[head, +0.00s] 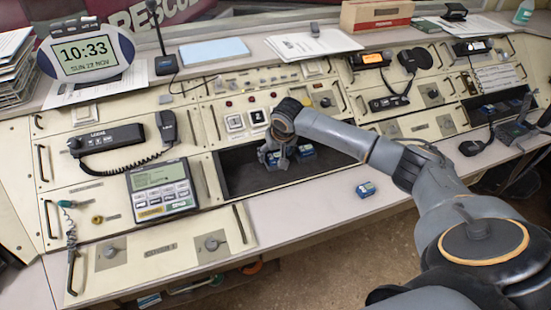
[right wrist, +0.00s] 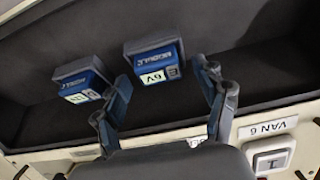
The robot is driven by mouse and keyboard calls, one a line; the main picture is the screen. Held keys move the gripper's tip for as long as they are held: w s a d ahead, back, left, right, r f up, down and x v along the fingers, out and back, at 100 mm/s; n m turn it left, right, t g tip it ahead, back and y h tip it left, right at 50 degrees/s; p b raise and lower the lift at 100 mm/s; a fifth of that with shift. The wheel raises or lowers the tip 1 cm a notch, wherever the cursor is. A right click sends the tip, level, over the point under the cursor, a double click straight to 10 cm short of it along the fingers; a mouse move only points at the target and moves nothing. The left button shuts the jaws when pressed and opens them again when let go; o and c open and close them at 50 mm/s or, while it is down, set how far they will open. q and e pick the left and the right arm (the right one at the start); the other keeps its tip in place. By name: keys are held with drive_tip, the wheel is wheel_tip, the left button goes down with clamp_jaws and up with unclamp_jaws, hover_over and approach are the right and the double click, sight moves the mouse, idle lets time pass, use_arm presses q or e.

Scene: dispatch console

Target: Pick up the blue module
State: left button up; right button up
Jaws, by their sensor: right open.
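A dark recessed bay (head: 240,178) in the console holds two blue modules with grey parts and pale labels. One module (head: 305,150) sits to the right of my right gripper (head: 275,158); the same module (right wrist: 82,82) is at the left in the right wrist view, partly overlapped by a finger. The other module (right wrist: 155,62) shows between and beyond the open fingers (right wrist: 167,92); the gripper mostly covers it in the head view. A third blue module (head: 366,189) lies on the pale front ledge. My right gripper is open and empty. My left gripper is out of view.
The bay walls surround the gripper. A keypad unit (head: 161,190) stands to the left, and switches (head: 246,120) lie behind the bay. A handset (head: 167,126) with a coiled cord is at the left. The front ledge (head: 330,213) is mostly clear.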

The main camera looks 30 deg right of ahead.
drive_tip(key=c, duration=1.3)
drive_tip(key=shift+r, duration=0.1)
